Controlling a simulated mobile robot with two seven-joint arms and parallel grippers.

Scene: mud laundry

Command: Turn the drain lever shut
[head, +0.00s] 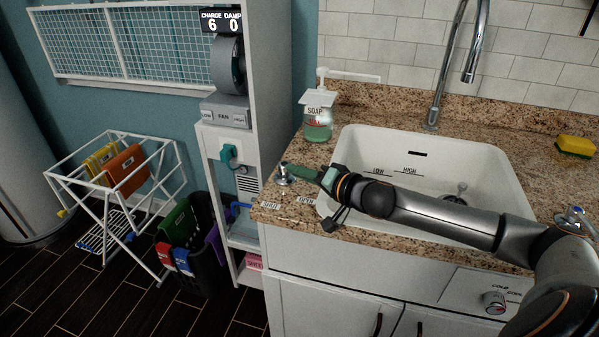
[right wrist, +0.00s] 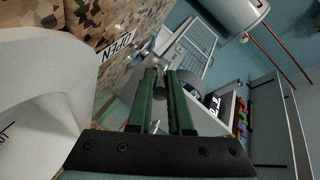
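The drain lever (head: 284,176) is a small chrome fitting on the granite counter, left of the sink. A SHUT label (head: 270,204) and an OPEN label (head: 307,199) lie on the counter in front of it; the OPEN label also shows in the right wrist view (right wrist: 115,45). My right gripper (head: 296,169) reaches over the sink's left rim, its green fingers at the lever. In the right wrist view the fingers (right wrist: 163,90) are close together with a narrow gap, greyish metal at their tips. Whether they grip the lever is unclear. My left gripper is out of view.
The white sink (head: 480,156) with its chrome faucet (head: 436,105) lies beneath and behind my right arm. A soap dispenser (head: 318,124) stands behind the lever. A white shelf unit (head: 275,70) rises to the left. A yellow sponge (head: 576,146) lies at the far right.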

